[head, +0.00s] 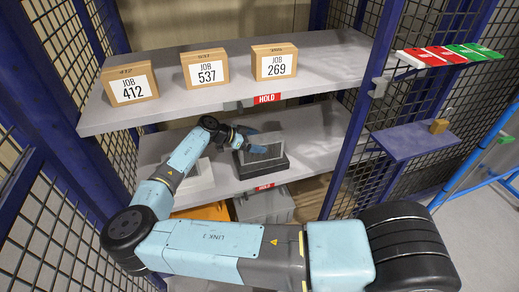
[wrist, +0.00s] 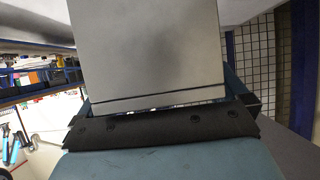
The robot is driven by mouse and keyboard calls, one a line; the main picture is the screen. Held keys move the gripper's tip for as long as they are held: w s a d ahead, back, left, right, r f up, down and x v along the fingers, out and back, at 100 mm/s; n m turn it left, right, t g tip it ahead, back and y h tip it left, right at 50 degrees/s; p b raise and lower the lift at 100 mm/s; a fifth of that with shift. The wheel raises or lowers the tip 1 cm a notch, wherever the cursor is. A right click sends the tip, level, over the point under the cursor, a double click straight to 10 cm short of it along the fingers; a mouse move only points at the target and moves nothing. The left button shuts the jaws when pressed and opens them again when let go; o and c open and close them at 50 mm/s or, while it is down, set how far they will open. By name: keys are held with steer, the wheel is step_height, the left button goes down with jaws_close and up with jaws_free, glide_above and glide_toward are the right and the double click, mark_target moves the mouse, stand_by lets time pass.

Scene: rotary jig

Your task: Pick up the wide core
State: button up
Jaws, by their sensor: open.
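A grey block with a flat face (head: 266,148), which looks like the wide core, stands on a dark base (head: 264,168) on the middle shelf. My gripper (head: 244,136) is at the block's upper left side, with its jaws open. In the wrist view a flat grey face (wrist: 150,50) fills the upper middle, close in front of the jaws, with a finger part showing beside each lower edge. Whether the fingers touch it I cannot tell. My wrist and gripper hide part of the block's left side in the head view.
A lighter grey piece (head: 197,180) sits left on the same shelf, partly behind my arm. The upper shelf (head: 330,62) with several job boxes lies above. Grey and orange bins are below. A blue post (head: 365,105) and mesh bound the right side.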

steer(key=c, duration=1.8)
jaws_close()
steer(key=shift+r, duration=0.2)
